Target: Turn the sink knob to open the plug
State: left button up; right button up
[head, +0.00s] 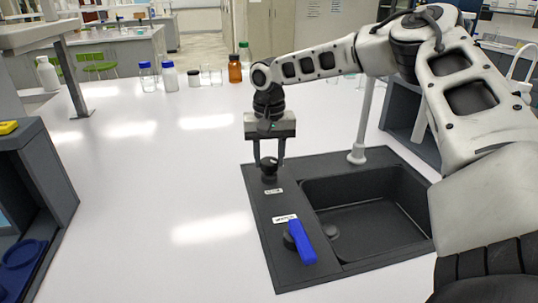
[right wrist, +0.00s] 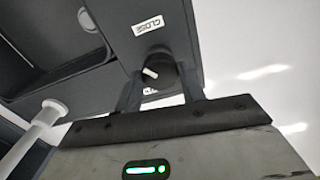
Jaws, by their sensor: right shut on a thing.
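The sink knob (head: 268,174) is a small round black knob on the dark left ledge of the sink unit, towards its back. In the right wrist view the knob (right wrist: 157,69) has a white pointer mark, and a white label reading CLOSE (right wrist: 149,20) lies beyond it. My right gripper (head: 269,163) points down over the knob, shut on it with a finger on either side; it also shows in the right wrist view (right wrist: 160,85). The dark sink basin (head: 370,213) is to the right, with a round plug (head: 331,231) at its left. My left gripper is not in view.
A blue lever handle (head: 301,241) stands on the ledge in front of the knob. A pale faucet post (head: 359,142) rises behind the basin. Several bottles, including a brown one (head: 235,69), stand at the back. The white bench left of the sink is clear.

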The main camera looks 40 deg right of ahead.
aim_at(269, 160)
jog(key=n, duration=0.4)
jog(key=shift+r+n, duration=0.1)
jog(key=shift+n, duration=0.2)
jog(key=n, duration=1)
jog(key=shift+n+p, duration=0.3)
jog(key=shift+n, duration=2)
jog(key=o, duration=1)
jog(key=shift+c, duration=0.2)
notch_tip(269, 160, up, 16)
